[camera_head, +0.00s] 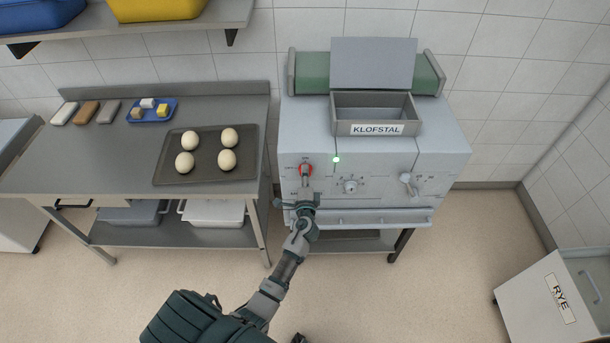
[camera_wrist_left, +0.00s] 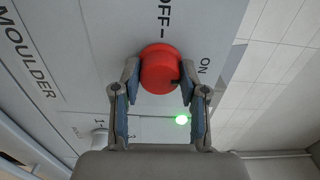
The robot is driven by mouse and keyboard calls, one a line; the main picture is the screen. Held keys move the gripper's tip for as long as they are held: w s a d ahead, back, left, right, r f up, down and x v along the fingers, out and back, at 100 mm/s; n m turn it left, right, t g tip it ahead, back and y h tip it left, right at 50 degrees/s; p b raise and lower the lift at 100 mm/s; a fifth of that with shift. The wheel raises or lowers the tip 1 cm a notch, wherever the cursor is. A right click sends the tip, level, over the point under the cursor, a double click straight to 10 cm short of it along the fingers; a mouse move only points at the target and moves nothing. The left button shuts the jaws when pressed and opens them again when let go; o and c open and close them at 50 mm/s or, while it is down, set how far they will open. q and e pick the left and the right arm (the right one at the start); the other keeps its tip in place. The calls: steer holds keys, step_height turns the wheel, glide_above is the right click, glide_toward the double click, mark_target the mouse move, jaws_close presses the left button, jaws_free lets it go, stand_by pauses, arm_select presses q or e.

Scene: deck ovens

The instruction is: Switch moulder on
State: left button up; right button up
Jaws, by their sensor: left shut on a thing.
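The moulder (camera_head: 440,150) is a grey machine on a stand, with a box labelled KLOFSTAL on top. A red rotary switch (camera_head: 305,170) sits on the left of its front panel, and it also shows in the left wrist view (camera_wrist_left: 160,66) between OFF and ON labels. A small green lamp (camera_head: 336,159) glows to the right of the switch; it shows in the wrist view too (camera_wrist_left: 182,120). My left gripper (camera_head: 305,186) is at the switch, its two fingers (camera_wrist_left: 159,85) shut on either side of the red knob.
A white dial (camera_head: 350,186) and a lever (camera_head: 406,179) are on the same panel. A steel table (camera_head: 100,165) at left holds a tray (camera_head: 165,171) with several dough balls. A white RYE bin (camera_head: 535,305) stands at lower right. The floor in front is clear.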

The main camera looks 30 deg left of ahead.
arm_select(q)
steer(key=shift+f+m, duration=0.15)
steer(key=shift+m, duration=0.15)
steer(key=o, duration=0.9)
steer(key=shift+o, duration=1.3)
steer(key=shift+w, duration=0.15)
steer(key=v, duration=1.2)
